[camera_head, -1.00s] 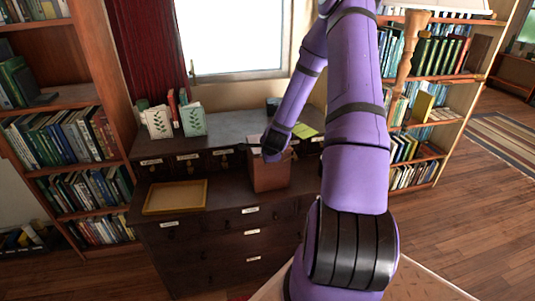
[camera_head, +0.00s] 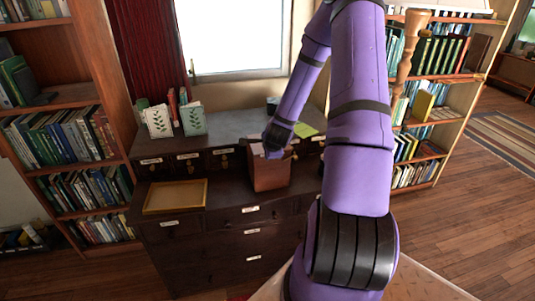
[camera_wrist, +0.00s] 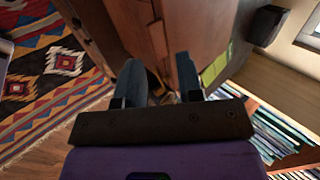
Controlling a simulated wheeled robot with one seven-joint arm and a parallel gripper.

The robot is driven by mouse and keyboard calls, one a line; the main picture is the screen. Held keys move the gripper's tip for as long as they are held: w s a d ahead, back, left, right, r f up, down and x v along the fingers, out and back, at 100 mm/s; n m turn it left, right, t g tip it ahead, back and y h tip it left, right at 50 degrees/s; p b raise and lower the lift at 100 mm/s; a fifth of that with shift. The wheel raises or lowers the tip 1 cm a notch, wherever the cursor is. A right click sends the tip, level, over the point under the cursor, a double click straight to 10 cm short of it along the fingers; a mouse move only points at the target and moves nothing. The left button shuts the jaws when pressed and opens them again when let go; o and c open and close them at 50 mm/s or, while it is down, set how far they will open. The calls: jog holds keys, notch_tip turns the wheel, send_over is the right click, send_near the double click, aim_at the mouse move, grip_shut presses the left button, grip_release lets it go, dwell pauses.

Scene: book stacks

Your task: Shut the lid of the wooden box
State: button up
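The wooden box (camera_head: 270,177), reddish brown, stands on the dark wooden desk, right of its middle, in the head view. Something pale shows at its top edge. I cannot make out the lid or its angle, as my gripper and forearm cover part of the top. My gripper (camera_head: 273,150) is at the top of the box; I cannot tell whether it touches. In the wrist view the two fingers of my gripper (camera_wrist: 158,85) stand apart with a gap between them, and nothing is clearly held.
The desk (camera_head: 225,192) holds a shallow yellow-brown tray (camera_head: 175,197) to the left of the box. Books with leaf covers (camera_head: 193,120) stand at its back left. A green-yellow paper (camera_head: 306,130) lies behind the box on the right. Bookcases flank the desk.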

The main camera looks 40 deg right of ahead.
jog(key=v, duration=0.7)
jog(key=shift+s+r, duration=0.1)
dwell(0.5)
jog(key=s+a+r+n+y, duration=0.2)
jog(key=a+r+n, duration=1.1)
jog(key=a+r, duration=0.4)
jog(key=s+a+r+n, duration=0.3)
jog(key=s+r, duration=0.1)
jog(key=s, duration=0.2)
jog(key=s+a+r+n+g+y, duration=0.1)
jog(key=s+a+r+n, duration=0.2)
jog(key=s, duration=0.3)
jog(key=s+a+r+n, duration=0.3)
jog(key=s+r+n, duration=0.2)
jog(key=s, duration=0.1)
jog(key=shift+s+a+r+y, duration=0.15)
jog(key=shift+s+r+y, duration=0.15)
jog(key=shift+y, duration=0.1)
jog(key=shift+w, duration=0.1)
